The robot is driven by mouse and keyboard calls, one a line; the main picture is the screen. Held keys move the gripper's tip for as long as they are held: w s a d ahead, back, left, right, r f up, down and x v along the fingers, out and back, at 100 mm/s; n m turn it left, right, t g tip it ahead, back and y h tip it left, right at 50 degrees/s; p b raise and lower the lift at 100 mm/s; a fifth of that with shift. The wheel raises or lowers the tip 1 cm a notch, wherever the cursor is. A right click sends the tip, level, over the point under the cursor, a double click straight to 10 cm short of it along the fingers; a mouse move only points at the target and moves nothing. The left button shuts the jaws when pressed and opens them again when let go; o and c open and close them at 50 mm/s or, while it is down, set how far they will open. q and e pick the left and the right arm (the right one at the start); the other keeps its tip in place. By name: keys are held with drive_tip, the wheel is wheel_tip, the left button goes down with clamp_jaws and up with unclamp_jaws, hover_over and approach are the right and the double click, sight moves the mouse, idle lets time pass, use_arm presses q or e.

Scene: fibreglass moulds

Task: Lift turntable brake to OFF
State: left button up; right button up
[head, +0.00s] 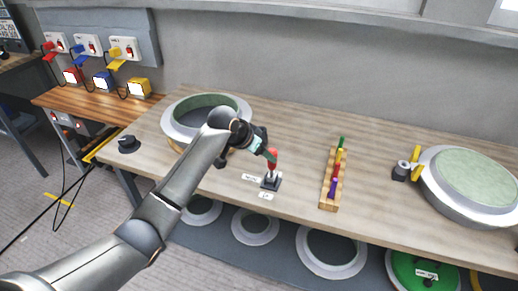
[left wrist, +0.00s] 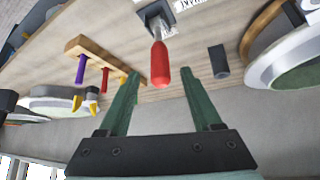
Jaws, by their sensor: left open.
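The brake lever has a red handle (head: 272,160) on a dark base (head: 271,183) near the table's front edge. In the left wrist view the red handle (left wrist: 160,62) points toward me from its base. My left gripper (head: 267,150) comes from the left and is at the handle's upper end. In the left wrist view the green fingers of this gripper (left wrist: 160,78) are open, with the handle's tip between them in the picture. I cannot tell whether either finger touches it.
Small white labels (head: 265,196) lie by the lever. A wooden rack (head: 327,202) with coloured handled tools stands to its right. Another round green mould (head: 478,175) is at the far right, beside a grey and yellow device (head: 403,169). A black knob (head: 127,143) sits at the left corner.

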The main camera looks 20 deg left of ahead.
use_arm(q)
drive_tip(key=shift+v, duration=1.2)
drive_tip(key=s+d+f+n+t, duration=0.1)
drive_tip(key=s+f, duration=0.5)
drive_tip(key=f, duration=0.3)
drive_tip(key=s+d+f, duration=0.1)
drive_tip(key=s+f, duration=0.6)
drive_tip(key=f, duration=0.2)
drive_tip(key=s+f+n+t, duration=0.1)
drive_tip(key=s+f, duration=0.2)
drive_tip(key=s, duration=0.7)
drive_tip(key=s+f, duration=0.3)
drive_tip(key=s, duration=0.7)
drive_tip(key=shift+s+a+n+t+y, duration=0.2)
drive_tip(key=shift+n+t+y, duration=0.1)
drive_tip(key=shift+n+t, duration=0.1)
drive_tip(key=shift+c, duration=0.3)
